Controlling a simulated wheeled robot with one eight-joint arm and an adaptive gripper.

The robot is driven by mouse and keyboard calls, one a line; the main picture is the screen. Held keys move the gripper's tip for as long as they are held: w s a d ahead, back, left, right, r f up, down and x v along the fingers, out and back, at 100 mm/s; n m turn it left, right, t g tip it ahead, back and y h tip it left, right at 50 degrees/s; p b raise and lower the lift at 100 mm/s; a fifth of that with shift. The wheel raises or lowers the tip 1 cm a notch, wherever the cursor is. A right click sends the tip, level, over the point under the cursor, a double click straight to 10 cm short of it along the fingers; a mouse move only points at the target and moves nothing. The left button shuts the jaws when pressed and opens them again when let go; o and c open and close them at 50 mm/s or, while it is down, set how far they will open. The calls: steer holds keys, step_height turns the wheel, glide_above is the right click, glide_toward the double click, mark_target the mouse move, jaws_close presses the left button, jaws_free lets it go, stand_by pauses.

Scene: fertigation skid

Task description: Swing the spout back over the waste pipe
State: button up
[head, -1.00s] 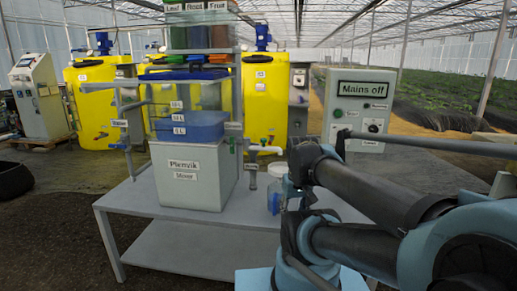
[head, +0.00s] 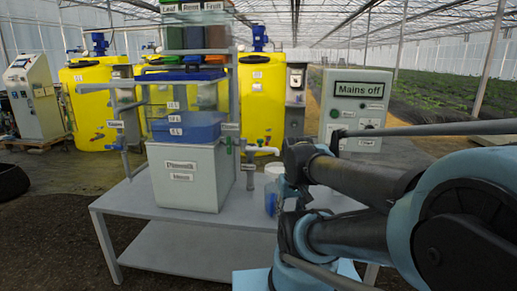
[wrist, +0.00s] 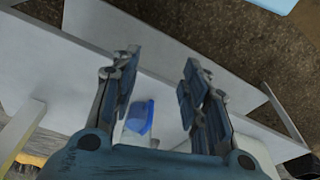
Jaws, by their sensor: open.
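On the bench, a white spout piece (head: 262,150) with a green-handled tap beside it sticks out to the right of the tank at mid height. A grey upright pipe (head: 250,172) stands just below it; I cannot read its label clearly or tell whether the spout opens over it. My gripper (wrist: 162,60) is open and empty in the wrist view, above the grey bench and floor.
The bench (head: 120,200) carries the pale mixer box (head: 190,190) and blue-tinted tank. A grey "Mains off" cabinet (head: 350,110) is behind. Yellow tanks (head: 262,100) stand farther back.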

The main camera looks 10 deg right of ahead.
step_height(320, 180, up, 2)
step_height(320, 180, up, 31)
steer(key=n+g, duration=0.2)
steer(key=n, duration=0.4)
glide_above(260, 148)
steer(key=f, duration=1.1)
steer(key=w+f, duration=0.1)
steer(key=f, duration=0.5)
steer(key=shift+d+f, duration=0.1)
steer(key=shift+d, duration=0.05)
jaws_close()
